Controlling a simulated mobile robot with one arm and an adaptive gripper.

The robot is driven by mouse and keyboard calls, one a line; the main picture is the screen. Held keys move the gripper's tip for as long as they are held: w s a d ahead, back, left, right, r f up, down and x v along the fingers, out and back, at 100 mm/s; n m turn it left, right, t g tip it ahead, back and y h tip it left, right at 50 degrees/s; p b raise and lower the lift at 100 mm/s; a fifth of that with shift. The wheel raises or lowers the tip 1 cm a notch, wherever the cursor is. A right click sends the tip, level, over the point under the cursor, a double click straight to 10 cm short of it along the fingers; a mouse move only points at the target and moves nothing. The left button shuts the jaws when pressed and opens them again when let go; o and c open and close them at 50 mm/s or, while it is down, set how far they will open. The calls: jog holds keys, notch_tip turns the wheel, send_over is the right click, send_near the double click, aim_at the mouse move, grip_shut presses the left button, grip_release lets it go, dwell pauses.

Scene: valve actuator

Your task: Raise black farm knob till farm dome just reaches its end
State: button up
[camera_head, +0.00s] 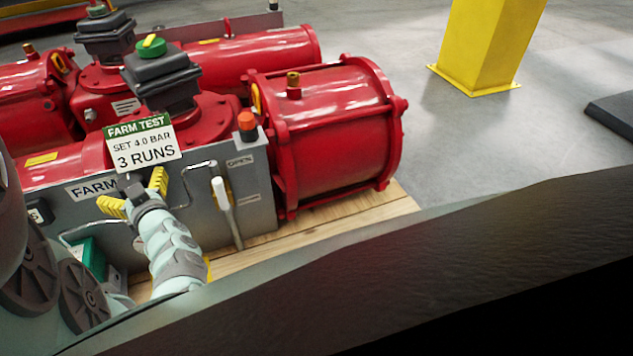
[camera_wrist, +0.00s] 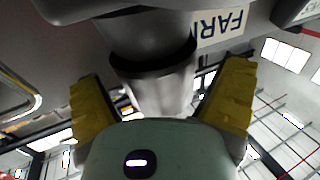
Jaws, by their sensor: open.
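My gripper (camera_head: 134,193) has its yellow fingers spread apart in front of the grey panel marked FARM (camera_head: 92,188). In the wrist view, my gripper (camera_wrist: 163,80) has one finger on each side of a dark round knob (camera_wrist: 150,45) with a greyer cylindrical end. I see gaps between the fingers and the knob's sides. In the head view the knob is mostly hidden by the fingers and wrist. A green dome (camera_head: 151,46) with a yellow bar tops the dark box on the nearer red actuator. An orange-red dome (camera_head: 247,120) stands on the panel's right top corner.
A FARM TEST sign (camera_head: 142,143) reads SET 4.0 BAR, 3 RUNS, just above my gripper. A white-handled lever (camera_head: 222,194) and bent metal tubing (camera_head: 192,172) sit right of my gripper. A red cylinder (camera_head: 335,130) and yellow post (camera_head: 488,45) stand farther right.

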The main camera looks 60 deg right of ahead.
jog(key=shift+c, duration=0.4)
jog(key=c, duration=1.1)
jog(key=shift+f, duration=0.1)
jog(key=shift+m+h+b, duration=0.4)
jog(key=shift+h+b, duration=0.3)
jog(key=shift+b, duration=0.25)
jog(key=shift+d+m+g+h+b, duration=0.1)
jog(key=shift+m+g+h+b, duration=0.3)
jog(key=shift+h+b, duration=0.1)
jog(key=o, duration=1.2)
jog(key=v, duration=1.2)
jog(key=shift+s, duration=0.1)
